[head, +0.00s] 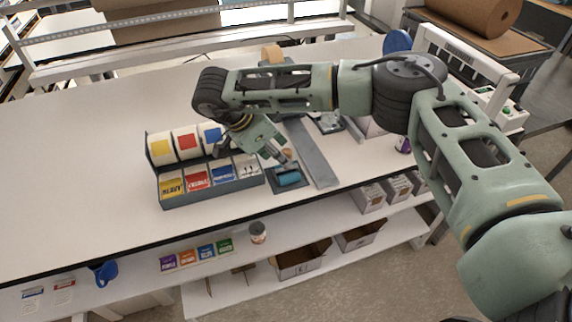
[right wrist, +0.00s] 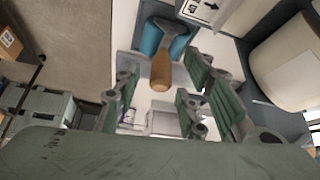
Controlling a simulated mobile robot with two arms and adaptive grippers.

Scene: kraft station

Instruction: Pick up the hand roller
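The hand roller has a blue cylinder (head: 289,179) and a wooden handle, and it rests on a small dark tray (head: 272,186) near the front edge of the table. In the right wrist view its wooden handle (right wrist: 160,72) points toward my right gripper (right wrist: 160,98). The two fingers are spread wide, one on each side of the handle's end, with visible gaps. In the head view my right gripper (head: 277,152) is just above and behind the roller, partly covering the handle. My left gripper is not in view.
A grey rack (head: 215,187) with colored rolls and card packs stands directly left of the roller. A long grey bar (head: 312,155) lies to its right. A shelf below holds cardboard boxes (head: 300,262) and a tin (head: 258,232). The table's left side is clear.

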